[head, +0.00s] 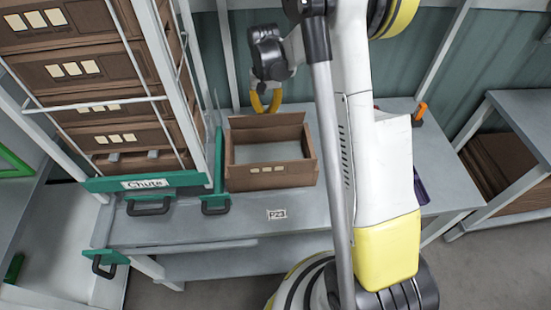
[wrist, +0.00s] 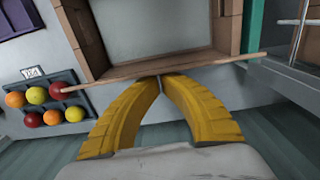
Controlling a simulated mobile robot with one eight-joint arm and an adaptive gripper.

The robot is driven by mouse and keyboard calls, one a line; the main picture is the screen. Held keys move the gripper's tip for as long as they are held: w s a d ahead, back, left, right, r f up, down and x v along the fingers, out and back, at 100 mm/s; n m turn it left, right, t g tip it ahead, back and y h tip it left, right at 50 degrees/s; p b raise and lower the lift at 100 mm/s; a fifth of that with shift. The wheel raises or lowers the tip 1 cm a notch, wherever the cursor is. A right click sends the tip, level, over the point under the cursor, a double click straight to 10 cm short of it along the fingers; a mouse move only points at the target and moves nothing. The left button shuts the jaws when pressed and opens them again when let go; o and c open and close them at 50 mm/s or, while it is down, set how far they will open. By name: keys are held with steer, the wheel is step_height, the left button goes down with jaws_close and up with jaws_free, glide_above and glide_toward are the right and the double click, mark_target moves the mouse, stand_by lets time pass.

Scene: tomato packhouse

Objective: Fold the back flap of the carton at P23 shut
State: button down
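The brown carton (head: 240,180) stands open at the top on the grey bench, and its inside looks empty. Its back flap (head: 267,120) stands up along the far side. In the wrist view this flap shows as a thin brown edge (wrist: 215,64) across the picture, with the carton's open inside beyond it. My gripper (head: 265,110) has yellow fingers and is just behind the back flap. In the wrist view its fingertips (wrist: 160,78) meet at the flap's edge, with nothing seen between them. I cannot tell whether they touch the flap.
A rack of stacked cartons (head: 95,70) with a green "Chute" board (head: 146,183) stands left of the carton. A dark tray (wrist: 70,78) of red and orange round fruit shows in the wrist view. The bench front near a label (head: 277,214) is clear.

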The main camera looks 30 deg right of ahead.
steer(key=shift+s+a+f+b, duration=0.15)
steer(key=shift+s+a+b, duration=0.1)
steer(key=shift+s, duration=0.3)
steer(key=shift+s+a+f+b, duration=0.15)
steer(key=shift+s+a, duration=0.1)
steer(key=shift+s, duration=0.25)
steer(key=s+f+b, duration=0.1)
steer(key=s+a+f+b, duration=0.1)
steer(key=shift+s+f, duration=0.25)
steer(key=shift+f, duration=0.1)
steer(key=shift+r, duration=0.1)
step_height(320, 180, up, 8)
steer(key=p, duration=0.5)
stand_by(0.3)
